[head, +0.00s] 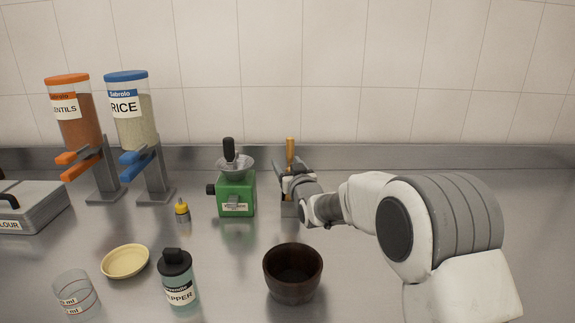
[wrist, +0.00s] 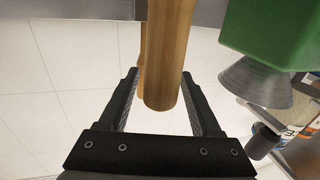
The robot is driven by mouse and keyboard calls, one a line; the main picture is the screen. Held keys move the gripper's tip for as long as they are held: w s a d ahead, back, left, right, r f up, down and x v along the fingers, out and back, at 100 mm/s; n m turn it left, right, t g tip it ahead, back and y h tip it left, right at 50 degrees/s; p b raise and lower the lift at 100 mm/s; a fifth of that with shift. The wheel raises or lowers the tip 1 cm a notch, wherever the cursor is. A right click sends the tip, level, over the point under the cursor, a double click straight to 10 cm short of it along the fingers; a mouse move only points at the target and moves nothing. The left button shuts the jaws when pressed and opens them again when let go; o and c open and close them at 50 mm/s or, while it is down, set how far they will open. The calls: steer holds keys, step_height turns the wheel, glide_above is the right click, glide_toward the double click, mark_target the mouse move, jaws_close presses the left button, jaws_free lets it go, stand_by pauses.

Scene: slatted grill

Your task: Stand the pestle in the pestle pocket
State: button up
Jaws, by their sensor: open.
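A wooden rod, apparently the pestle (head: 290,150), stands upright with its top showing above my gripper in the head view. In the wrist view, the rounded wooden end (wrist: 168,70) lies between my two fingers. A second wooden piece (wrist: 141,68) shows partly behind it on the left. My gripper (head: 291,182) is open, with a finger on either side of the wood and gaps visible. A grey holder (head: 288,209), likely the one with the pestle pocket, stands below my gripper and is largely hidden. How the rod sits in it cannot be told.
A green grinder (head: 236,193) with a metal hopper stands close to the left of the holder. A dark wooden bowl (head: 293,285) sits in front. A pepper jar (head: 178,283), yellow dish (head: 125,262) and measuring cup (head: 76,296) stand farther left.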

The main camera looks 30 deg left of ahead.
steer(key=v, duration=1.2)
steer(key=shift+r, duration=0.15)
steer(key=s+d+r+m+h, duration=0.1)
steer(key=d+r+h, duration=0.15)
steer(key=d, duration=0.55)
steer(key=s+d+r+m+g+h, duration=0.1)
steer(key=d+m+h, duration=0.15)
steer(key=d, duration=0.55)
steer(key=s+d+r+h, duration=0.1)
steer(key=d+h, duration=0.2)
steer(key=d, duration=0.6)
steer(key=s+d+f+m+g+h, duration=0.2)
steer(key=s+d+g, duration=0.1)
steer(key=s+d, duration=0.6)
steer(key=s+d+f+m+g+h, duration=0.2)
steer(key=s+d, duration=0.7)
steer(key=s, duration=0.6)
steer(key=shift+s+m+g+h, duration=0.3)
steer(key=shift+s+m+g, duration=0.1)
steer(key=shift+m+g, duration=0.3)
